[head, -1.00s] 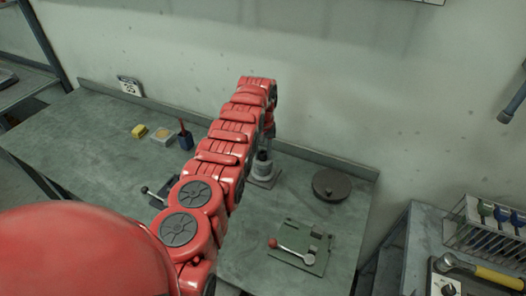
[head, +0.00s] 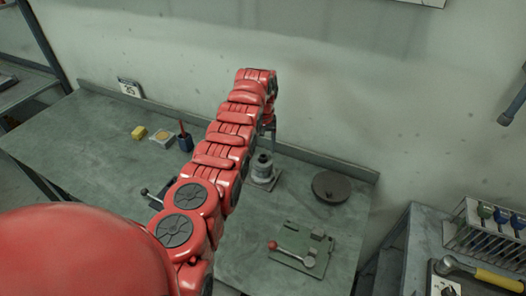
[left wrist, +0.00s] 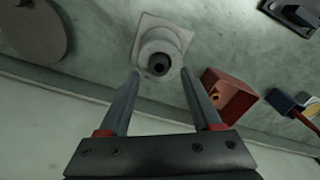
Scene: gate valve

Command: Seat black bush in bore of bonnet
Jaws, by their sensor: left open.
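The grey bonnet (head: 263,172) stands upright on its square flange on the bench. It also shows in the left wrist view (left wrist: 164,41). The black bush (left wrist: 159,64) shows as a dark ring at the bonnet's bore, with a dark hole in its middle. Its dark top also shows in the head view (head: 262,158). I cannot tell how deep it sits. My left gripper (left wrist: 160,74) is open, its fingers apart and empty above the bonnet and bush. In the head view it is mostly hidden by my red arm. My right gripper is not in view.
A red open box (left wrist: 228,95) stands beside the bonnet. A dark round handwheel (head: 331,186) lies to the right, and a green fixture plate with a red-knobbed lever (head: 301,250) lies in front. The wall is close behind.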

